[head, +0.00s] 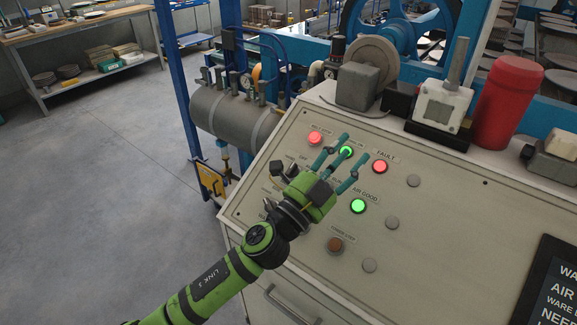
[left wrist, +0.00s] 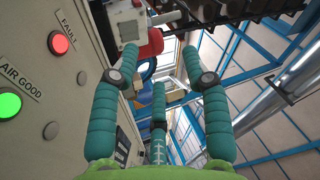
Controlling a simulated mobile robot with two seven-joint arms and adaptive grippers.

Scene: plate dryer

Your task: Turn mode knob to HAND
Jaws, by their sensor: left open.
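A sloped beige control panel (head: 300,235) carries lamps, knobs and labels. A dark knob (head: 277,169) shows at the panel's left part, just left of my gripper's palm; its label is too small to read, so I cannot tell if it is the mode knob or where it points. My left gripper (head: 345,157), green with teal fingers, is over the panel's upper middle with its fingers spread and empty. It hides part of the panel and some labels. In the left wrist view the open fingers (left wrist: 157,85) point past the panel, which lies at the left. My right gripper is out of view.
Lit lamps include a red FAULT lamp (head: 379,166), a green AIR GOOD lamp (head: 358,206) and another red lamp (head: 315,138). A red cylinder (head: 507,102) and a grey-white box (head: 441,105) stand along the panel's top. A dark screen (head: 552,290) is at right. The floor at left is clear.

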